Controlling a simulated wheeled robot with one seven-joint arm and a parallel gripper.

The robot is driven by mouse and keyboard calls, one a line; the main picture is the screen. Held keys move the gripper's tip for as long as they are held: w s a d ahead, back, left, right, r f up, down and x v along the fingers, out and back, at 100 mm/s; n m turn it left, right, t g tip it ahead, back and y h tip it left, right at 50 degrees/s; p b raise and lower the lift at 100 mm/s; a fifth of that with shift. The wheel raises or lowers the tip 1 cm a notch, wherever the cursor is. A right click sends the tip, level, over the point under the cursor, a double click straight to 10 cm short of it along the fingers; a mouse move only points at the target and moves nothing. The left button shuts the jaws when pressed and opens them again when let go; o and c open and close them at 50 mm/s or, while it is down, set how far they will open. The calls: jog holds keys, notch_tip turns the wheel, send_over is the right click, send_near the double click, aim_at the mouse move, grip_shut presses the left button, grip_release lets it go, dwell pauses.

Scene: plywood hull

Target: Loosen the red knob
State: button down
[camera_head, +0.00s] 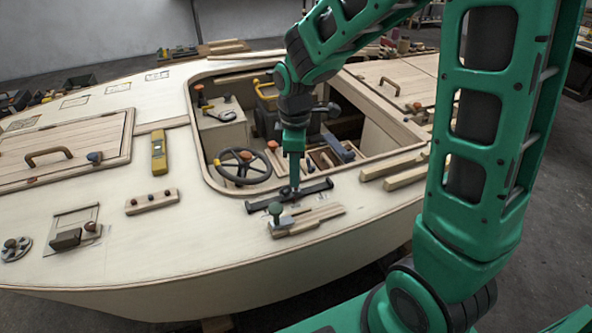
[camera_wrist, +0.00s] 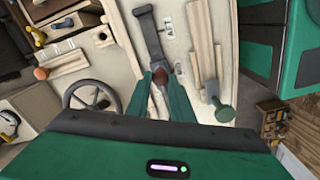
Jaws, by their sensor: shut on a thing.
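The red knob (camera_wrist: 161,76) shows dark reddish-brown between my fingertips in the wrist view. It sits on a long dark bar (camera_wrist: 149,35) fixed to the pale plywood deck. In the head view the same bar (camera_head: 262,204) lies on the deck in front of the cockpit opening. My gripper (camera_head: 294,188) points down onto the middle of this bar and hides the knob there. In the wrist view my gripper (camera_wrist: 160,82) has its two green fingers closed on the knob's sides. The knob's lower part and any thread are hidden.
A green knob (camera_head: 275,209) on wooden strips stands close in front of the bar. A steering wheel (camera_head: 240,165) is just left of my gripper, inside the cockpit. Wooden battens (camera_head: 405,175) lie to the right. Bare deck (camera_head: 200,225) is free on the left.

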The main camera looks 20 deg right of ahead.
jog(key=shift+f, duration=0.1)
jog(key=c, duration=1.6)
grip_release()
jog(key=shift+o, duration=0.2)
notch_tip(320, 180, up, 11)
jog(key=shift+f, duration=0.15)
